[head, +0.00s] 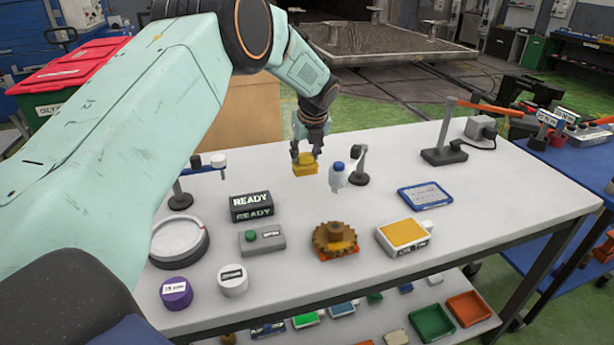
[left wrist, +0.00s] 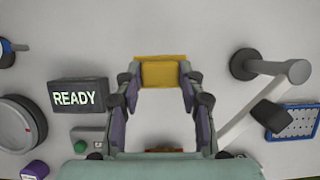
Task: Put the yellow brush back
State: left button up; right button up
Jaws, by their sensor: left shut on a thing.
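The yellow brush (head: 305,164), a small block-like yellow thing, is at the far middle of the white table. My left gripper (head: 307,153) reaches down from above and is shut on it. In the left wrist view the brush (left wrist: 161,72) sits between the two fingertips (left wrist: 160,76), with a finger at each side. Whether its underside touches the table or hangs just above it, I cannot tell. Its lower side is hidden. My right gripper is not in view.
On the table (head: 520,190) stand a READY box (head: 251,206), a blue-capped bottle (head: 338,177), a dark stand (head: 358,178), a brown gear (head: 335,239), a yellow-topped white box (head: 403,236) and a blue-framed panel (head: 425,195). The table's right end is mostly clear.

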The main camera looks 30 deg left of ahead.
aim_at(307, 166)
pick_arm(q)
jog(key=shift+s+f, duration=0.15)
jog(key=shift+f, duration=0.5)
jog(key=f, duration=0.4)
jog(key=shift+w+a+f, duration=0.1)
jog(key=shift+w+f, duration=0.15)
jog(key=shift+f, duration=0.15)
jog(key=shift+s+r, duration=0.1)
jog(key=o, duration=0.9)
jog(key=shift+f, duration=0.3)
jog(key=shift+o, duration=0.6)
jog(key=shift+r, duration=0.15)
